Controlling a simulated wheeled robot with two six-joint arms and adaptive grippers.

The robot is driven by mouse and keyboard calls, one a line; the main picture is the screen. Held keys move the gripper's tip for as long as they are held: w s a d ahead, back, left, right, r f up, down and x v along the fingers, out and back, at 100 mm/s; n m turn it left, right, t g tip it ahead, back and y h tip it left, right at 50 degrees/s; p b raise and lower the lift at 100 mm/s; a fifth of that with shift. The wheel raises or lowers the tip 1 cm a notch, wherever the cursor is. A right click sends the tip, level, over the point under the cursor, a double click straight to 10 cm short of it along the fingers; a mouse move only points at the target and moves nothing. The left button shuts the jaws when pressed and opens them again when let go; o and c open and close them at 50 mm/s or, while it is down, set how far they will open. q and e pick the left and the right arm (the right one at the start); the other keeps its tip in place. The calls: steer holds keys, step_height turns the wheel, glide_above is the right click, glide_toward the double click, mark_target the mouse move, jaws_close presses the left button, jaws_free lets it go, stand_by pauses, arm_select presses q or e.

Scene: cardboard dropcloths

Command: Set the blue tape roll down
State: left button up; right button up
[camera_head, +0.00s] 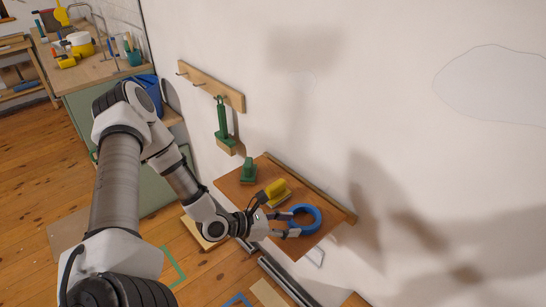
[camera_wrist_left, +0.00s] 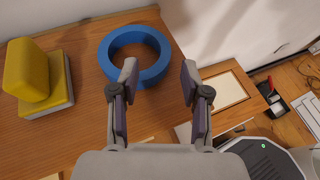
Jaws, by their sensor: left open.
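The blue tape roll (camera_head: 313,211) lies flat on the small wooden wall shelf (camera_head: 233,189), towards its right end. In the left wrist view the tape roll (camera_wrist_left: 107,62) lies on the wood, ahead of and left of the fingers. My left gripper (camera_head: 292,224) is open at the shelf's front edge, close to the roll. In the wrist view the left gripper (camera_wrist_left: 158,88) has its fingers spread, and the left finger overlaps the roll's right edge. Nothing shows between the fingers. Whether the left finger touches the roll, I cannot tell. My right gripper is out of view.
A yellow-handled block (camera_head: 276,190) stands left of the roll on the shelf, and a green-handled one (camera_head: 249,170) farther left. A peg rail (camera_head: 212,86) with a hanging green tool (camera_head: 222,125) is on the wall above. The shelf's front middle is bare.

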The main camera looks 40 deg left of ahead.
arm_select(q)
steer(key=p+v, duration=0.1)
steer(key=v, duration=0.1)
steer(key=p+v, duration=0.1)
steer(key=v, duration=0.1)
steer(key=shift+r+p, duration=0.35)
steer(key=shift+r, duration=0.05)
steer(key=shift+s+a+f, duration=0.15)
steer(key=shift+s+a, duration=0.05)
steer(key=shift+s, duration=0.3)
